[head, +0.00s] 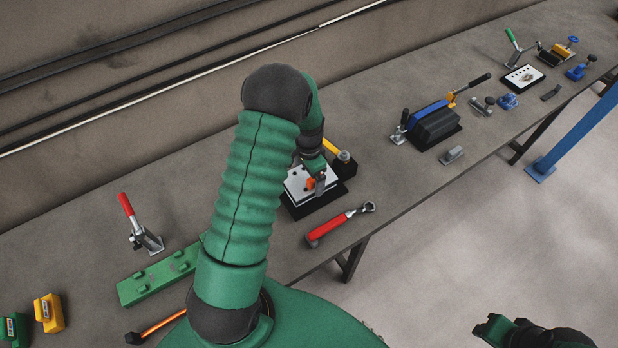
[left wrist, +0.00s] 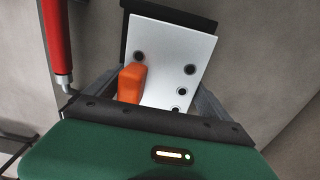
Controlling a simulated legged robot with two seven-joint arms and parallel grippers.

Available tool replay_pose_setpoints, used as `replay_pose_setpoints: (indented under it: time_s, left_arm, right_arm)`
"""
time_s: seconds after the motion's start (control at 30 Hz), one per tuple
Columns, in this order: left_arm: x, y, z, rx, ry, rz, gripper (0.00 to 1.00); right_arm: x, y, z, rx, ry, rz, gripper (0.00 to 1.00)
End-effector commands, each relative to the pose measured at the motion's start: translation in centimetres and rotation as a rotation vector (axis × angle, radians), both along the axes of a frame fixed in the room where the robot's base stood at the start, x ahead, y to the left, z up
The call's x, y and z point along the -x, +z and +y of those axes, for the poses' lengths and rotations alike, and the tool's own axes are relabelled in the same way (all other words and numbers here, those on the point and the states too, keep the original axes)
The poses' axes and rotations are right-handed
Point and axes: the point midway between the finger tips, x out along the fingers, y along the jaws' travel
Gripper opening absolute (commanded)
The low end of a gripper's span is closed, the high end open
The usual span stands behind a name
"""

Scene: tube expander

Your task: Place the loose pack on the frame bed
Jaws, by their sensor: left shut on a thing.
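A silver block with dark holes (head: 298,190) sits over a black base (head: 318,205) near the table's front edge. It also shows in the left wrist view (left wrist: 165,60), with an orange knob-like part (left wrist: 131,83) on its near side. My left gripper (head: 318,180) reaches down over the block. In the left wrist view its fingers lie either side of the block, shut on it; their contact is partly hidden. No label tells which thing is the loose pack or the frame bed. My right gripper (head: 500,328) is at the lower right, off the table; its finger gap is unclear.
A red-handled ratchet (head: 340,224) lies right of the block. A yellow-handled tool (head: 338,151) is behind it. A green bar (head: 160,276), a red toggle clamp (head: 140,225) and yellow block (head: 49,312) are at left. A blue-and-black fixture (head: 432,124) stands at right.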

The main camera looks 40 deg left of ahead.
Motion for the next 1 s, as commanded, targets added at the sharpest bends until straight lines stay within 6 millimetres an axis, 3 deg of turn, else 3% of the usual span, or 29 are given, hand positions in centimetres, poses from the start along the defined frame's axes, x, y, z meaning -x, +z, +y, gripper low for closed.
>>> replay_pose_setpoints:
  time_s: [0.1, 0.27, 0.3, 0.33, 0.77, 0.87, 1.0]
  left_arm:
    - [0.3, -1.5, -0.1, 0.005, 0.001, 0.011, 0.21]
    - [0.4, -1.8, -0.3, 0.009, 0.001, 0.017, 0.21]
    - [0.5, -1.8, -0.3, 0.008, 0.001, 0.018, 0.94]
    - [0.5, -1.8, -0.2, 0.009, 0.001, 0.017, 0.98]
    - [0.2, -0.8, 0.0, 0.003, 0.001, 0.007, 1.00]
    - [0.2, 0.9, 0.0, 0.002, 0.001, 0.005, 1.00]
    - [0.1, 4.6, 0.0, 0.000, 0.000, 0.001, 1.00]
  right_arm:
    - [0.0, 0.1, 0.0, 0.000, 0.000, 0.000, 0.36]
    - [0.0, 0.0, 0.0, 0.000, -0.001, 0.000, 0.36]
    - [0.0, 0.0, 0.0, 0.000, 0.000, 0.000, 0.36]
    - [0.0, 0.0, 0.0, 0.000, 0.000, 0.000, 0.36]
    - [0.0, -0.1, 0.0, 0.000, 0.000, 0.000, 0.36]
    - [0.0, -0.5, 0.0, 0.000, 0.000, 0.000, 0.36]
    - [0.0, -1.1, 0.0, 0.000, 0.000, 0.000, 0.36]
